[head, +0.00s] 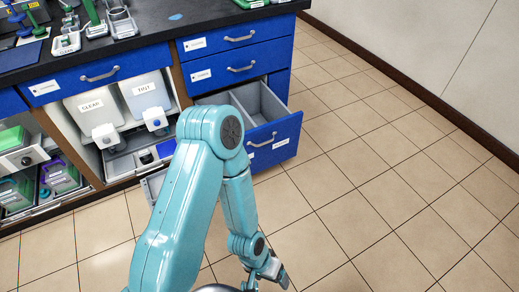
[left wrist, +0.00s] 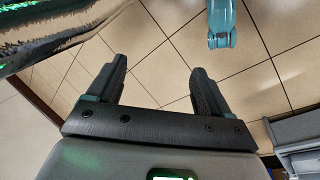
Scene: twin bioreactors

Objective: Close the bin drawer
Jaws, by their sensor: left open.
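The bin drawer (head: 288,138) is a blue-fronted drawer with a silver handle and labels, in the lower right of the blue cabinet in the head view. It is pulled open, and grey bins (head: 243,98) show inside it. My left gripper (head: 280,274) is low over the tiled floor in front of the drawer, apart from it. In the left wrist view the left gripper (left wrist: 158,95) has its two dark fingers spread, with only floor between them. My right gripper is not in view.
Two closed blue drawers (head: 235,67) sit above the open one. A cubby with two white containers (head: 95,108) is to its left. A dark counter (head: 140,38) holds lab items. Bare tiled floor (head: 400,200) lies to the right, up to the wall. A grey edge (left wrist: 300,150) shows in the left wrist view.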

